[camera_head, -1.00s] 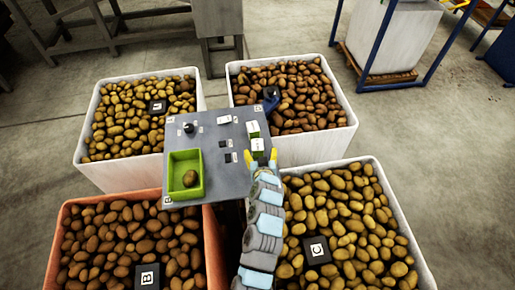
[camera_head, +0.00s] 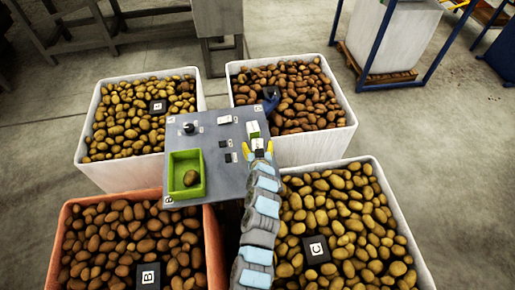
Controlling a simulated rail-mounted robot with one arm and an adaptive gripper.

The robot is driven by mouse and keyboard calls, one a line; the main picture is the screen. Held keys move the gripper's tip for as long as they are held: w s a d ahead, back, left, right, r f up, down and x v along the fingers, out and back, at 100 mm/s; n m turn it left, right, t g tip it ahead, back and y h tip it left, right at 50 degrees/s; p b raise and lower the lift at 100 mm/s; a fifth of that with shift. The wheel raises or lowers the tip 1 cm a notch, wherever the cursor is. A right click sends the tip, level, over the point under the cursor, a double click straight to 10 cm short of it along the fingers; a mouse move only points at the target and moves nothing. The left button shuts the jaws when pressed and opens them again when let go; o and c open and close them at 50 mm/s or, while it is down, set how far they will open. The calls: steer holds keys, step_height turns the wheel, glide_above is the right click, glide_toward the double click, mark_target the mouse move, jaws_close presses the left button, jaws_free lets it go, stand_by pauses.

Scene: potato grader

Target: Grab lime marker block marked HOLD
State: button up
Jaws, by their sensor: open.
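Two small lime blocks with white labels are at the right edge of the grey panel (camera_head: 215,185). The farther lime block (camera_head: 253,129) stands clear of my gripper. The nearer block (camera_head: 257,143) shows a white label and lies between or just beyond the yellow fingertips of my gripper (camera_head: 258,149). The print is too small to read, so I cannot tell which block says HOLD. My gripper is open, with a finger on either side of the nearer block; whether they touch it is unclear. The gripper and arm hide part of this block.
A green tray (camera_head: 172,154) holding one potato (camera_head: 191,178) is on the panel's left. A dark knob (camera_head: 189,128) and small dark blocks (camera_head: 223,144) are also there. Potato-filled bins surround the panel, including an orange-rimmed one (camera_head: 209,250). A blue object (camera_head: 271,102) is beyond the panel.

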steer(key=c, duration=1.3)
